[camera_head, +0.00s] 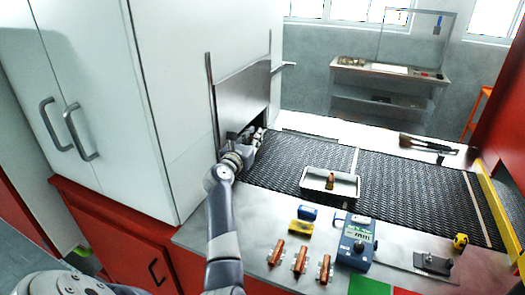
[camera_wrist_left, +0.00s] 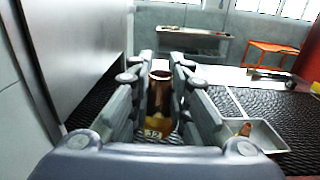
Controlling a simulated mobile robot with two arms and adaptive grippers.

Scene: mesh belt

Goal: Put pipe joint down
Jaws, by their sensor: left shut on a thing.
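My left gripper (camera_head: 254,137) is at the left end of the mesh belt (camera_head: 400,185), by the opening of the white cabinet. In the left wrist view, the left gripper (camera_wrist_left: 163,75) is shut on a copper pipe joint (camera_wrist_left: 158,95), which stands roughly upright between the fingers. A tag reading about 12 shows at its lower end. I cannot tell whether the joint touches the belt. In the head view the joint is hidden by the gripper. My right gripper is not in view.
A white tray (camera_head: 313,190) with a small copper piece (camera_head: 330,181) sits on the belt. Several copper fittings (camera_head: 300,259), a blue block (camera_head: 308,212), a yellow block (camera_head: 300,227) and a blue meter (camera_head: 356,241) lie on the front counter. The raised metal door (camera_head: 243,95) stands close by.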

